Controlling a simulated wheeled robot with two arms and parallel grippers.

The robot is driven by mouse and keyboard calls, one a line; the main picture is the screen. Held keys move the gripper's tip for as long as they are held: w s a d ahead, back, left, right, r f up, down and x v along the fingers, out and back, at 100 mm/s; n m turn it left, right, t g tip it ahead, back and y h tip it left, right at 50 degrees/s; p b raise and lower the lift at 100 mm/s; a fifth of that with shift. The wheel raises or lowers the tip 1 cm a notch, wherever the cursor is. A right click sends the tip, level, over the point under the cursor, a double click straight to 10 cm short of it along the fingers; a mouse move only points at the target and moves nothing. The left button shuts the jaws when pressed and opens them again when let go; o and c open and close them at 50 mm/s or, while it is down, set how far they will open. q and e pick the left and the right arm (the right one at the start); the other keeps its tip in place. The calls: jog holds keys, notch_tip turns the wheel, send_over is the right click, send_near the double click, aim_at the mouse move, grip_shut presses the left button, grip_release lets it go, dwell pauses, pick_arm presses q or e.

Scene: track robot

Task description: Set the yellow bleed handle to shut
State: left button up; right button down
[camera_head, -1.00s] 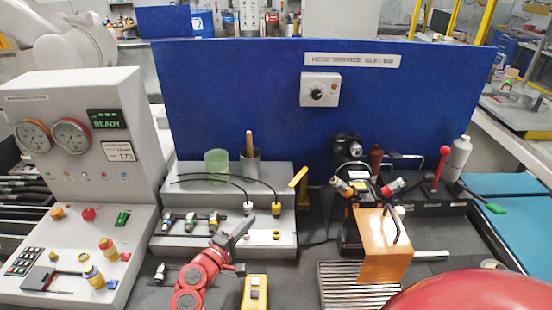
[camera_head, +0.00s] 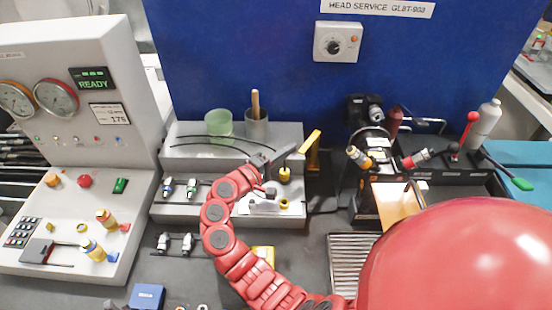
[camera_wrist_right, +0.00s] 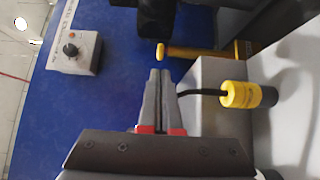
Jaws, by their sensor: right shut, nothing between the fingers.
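The yellow bleed handle (camera_head: 309,141) is a slanted yellow bar at the right end of the grey stepped box (camera_head: 218,216). In the right wrist view the handle (camera_wrist_right: 200,52) lies crosswise just beyond my fingertips. My right gripper (camera_head: 296,148) is shut and empty, on the red arm, with its grey fingers pointing at the handle in the head view. In the right wrist view the closed fingertips (camera_wrist_right: 160,73) are a little short of the bar, and I see a gap. A dark part hides some of the area above the bar. My left gripper is not in view.
A yellow plug (camera_wrist_right: 243,94) on a black cable sits close beside my right fingers. A blue panel (camera_head: 250,60) with a knob box (camera_head: 338,42) stands behind. A control console (camera_head: 65,200) is at left, the orange-sided unit (camera_head: 396,200) at right.

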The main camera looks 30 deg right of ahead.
jog(key=shift+x, duration=0.8)
jog(key=shift+s, duration=0.1)
jog(key=shift+s+r, duration=0.1)
jog(key=shift+s+n+t+p, duration=0.2)
jog(key=shift+n+t+p, duration=0.2)
jog(key=shift+t, duration=0.2)
